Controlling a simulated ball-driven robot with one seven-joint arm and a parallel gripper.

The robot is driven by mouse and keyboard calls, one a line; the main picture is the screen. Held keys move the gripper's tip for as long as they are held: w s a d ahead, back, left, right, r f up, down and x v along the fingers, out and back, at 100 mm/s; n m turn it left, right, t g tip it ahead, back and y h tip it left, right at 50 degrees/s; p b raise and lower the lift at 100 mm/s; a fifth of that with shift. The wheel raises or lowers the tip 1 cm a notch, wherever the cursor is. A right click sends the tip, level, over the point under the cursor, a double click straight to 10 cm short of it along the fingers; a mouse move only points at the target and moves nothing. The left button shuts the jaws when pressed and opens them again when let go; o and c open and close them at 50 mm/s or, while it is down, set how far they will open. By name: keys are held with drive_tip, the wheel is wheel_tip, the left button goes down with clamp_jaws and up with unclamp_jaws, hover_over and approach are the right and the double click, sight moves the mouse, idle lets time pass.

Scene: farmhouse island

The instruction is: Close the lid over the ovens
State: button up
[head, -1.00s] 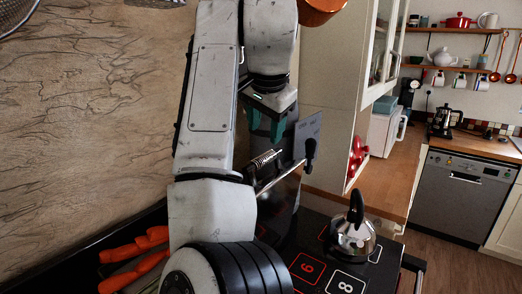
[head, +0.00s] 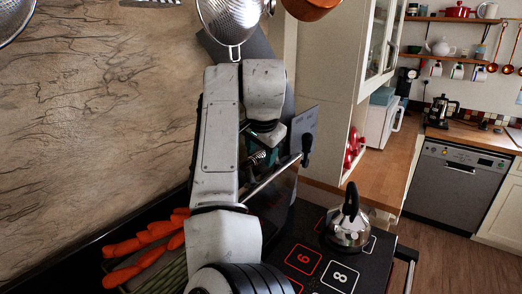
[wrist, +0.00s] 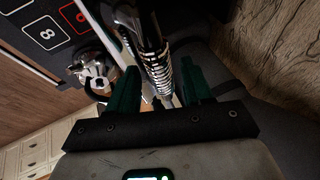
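The lid (head: 280,192) appears as a dark, glossy panel standing raised at the back left of the hob, partly hidden by my arm. A chrome coil handle (head: 257,157) shows beside a metal bar near it. In the wrist view the coil handle (wrist: 158,72) lies between the two green fingers of my gripper (wrist: 160,75). The fingers are apart, with a small gap visible beside the coil. In the head view my gripper (head: 262,150) is mostly hidden behind my arm. The ovens themselves cannot be made out.
A chrome kettle (head: 347,230) stands on the numbered dark hob (head: 322,262), right of the lid. Carrots (head: 140,243) lie at the lower left. A strainer (head: 232,22) and a copper pan (head: 311,8) hang above my arm. A wooden counter (head: 385,170) is beyond.

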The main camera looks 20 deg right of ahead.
clamp_jaws()
idle(0.4)
